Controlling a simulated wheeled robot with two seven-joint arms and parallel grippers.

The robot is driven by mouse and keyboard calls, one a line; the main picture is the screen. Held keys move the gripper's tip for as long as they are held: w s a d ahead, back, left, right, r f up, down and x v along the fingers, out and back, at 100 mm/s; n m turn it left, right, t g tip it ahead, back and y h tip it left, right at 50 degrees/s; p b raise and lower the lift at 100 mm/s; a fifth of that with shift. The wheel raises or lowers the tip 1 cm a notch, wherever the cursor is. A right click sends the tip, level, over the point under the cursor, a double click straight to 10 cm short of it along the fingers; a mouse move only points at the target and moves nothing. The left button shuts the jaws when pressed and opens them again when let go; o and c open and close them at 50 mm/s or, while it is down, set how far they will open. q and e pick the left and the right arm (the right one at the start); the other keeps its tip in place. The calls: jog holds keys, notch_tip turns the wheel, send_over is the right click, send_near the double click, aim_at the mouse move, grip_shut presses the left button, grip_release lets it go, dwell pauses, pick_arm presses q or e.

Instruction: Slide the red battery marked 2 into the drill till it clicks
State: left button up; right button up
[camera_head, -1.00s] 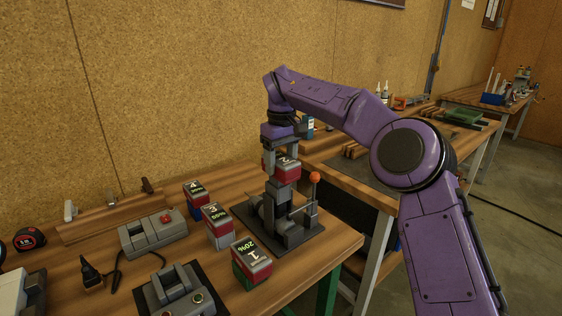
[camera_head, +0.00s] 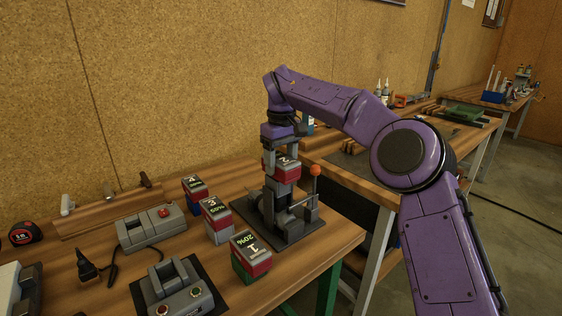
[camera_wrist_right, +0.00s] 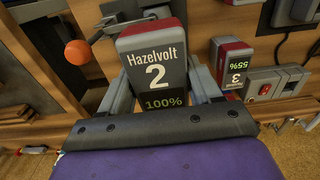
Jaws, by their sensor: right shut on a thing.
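The red and grey battery marked 2 (camera_head: 288,172) is upright in my right gripper (camera_head: 279,160). In the right wrist view its label (camera_wrist_right: 155,75) reads Hazelvolt 2, 100%, with a gripper finger on each side. The battery is directly over the grey drill (camera_head: 268,208), which sits in a stand on a dark plate. The battery's lower end is at the drill's upper part; I cannot tell how far in it is. My left gripper is not in view.
Batteries marked 4 (camera_head: 195,189), 3 (camera_head: 216,220) and 1 (camera_head: 250,254) stand left of the drill plate. An orange-knobbed lever (camera_head: 315,170) rises close on the right. Grey chargers (camera_head: 150,228) and a tape measure (camera_head: 26,234) lie farther left.

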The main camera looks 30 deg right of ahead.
jog(key=shift+f+b, duration=0.3)
jog(key=o, duration=1.2)
jog(key=shift+o, duration=0.2)
jog(key=shift+r, duration=0.15)
notch_tip(320, 180, up, 10)
jog(key=p, duration=0.4)
jog(key=shift+s+r, duration=0.15)
jog(key=shift+r, duration=0.05)
